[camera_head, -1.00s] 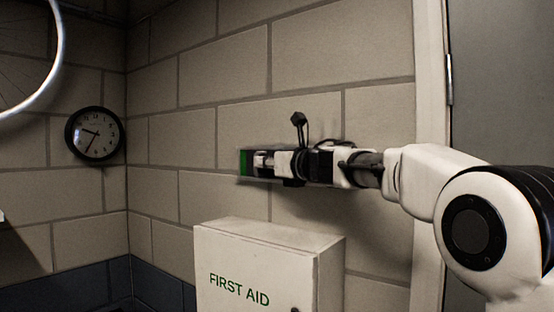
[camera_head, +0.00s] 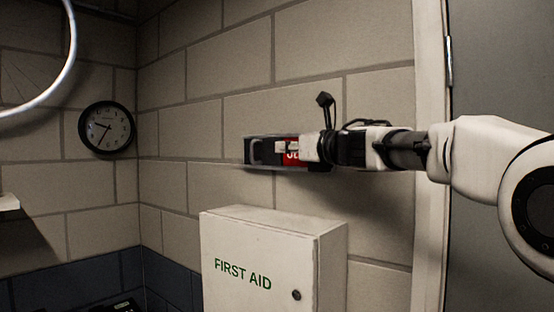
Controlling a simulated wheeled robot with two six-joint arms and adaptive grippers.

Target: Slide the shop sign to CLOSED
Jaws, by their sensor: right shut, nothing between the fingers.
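The shop sign (camera_head: 264,154) is mounted on the block wall above the first aid box. Its left part is a dark panel with a grey handle, and a red face with part of white lettering shows beside it. My right gripper (camera_head: 284,149) is shut and empty, with its fingertips in front of the red part, just right of the handle. I cannot tell whether the fingertips touch the sign. The gripper and wrist hide the sign's right part. My left gripper is not in view.
A white first aid box (camera_head: 242,273) juts from the wall below the sign. A door frame (camera_head: 430,190) stands right, behind my right arm. A round clock (camera_head: 107,127) hangs on the left wall, and a bicycle wheel (camera_head: 62,75) shows at upper left.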

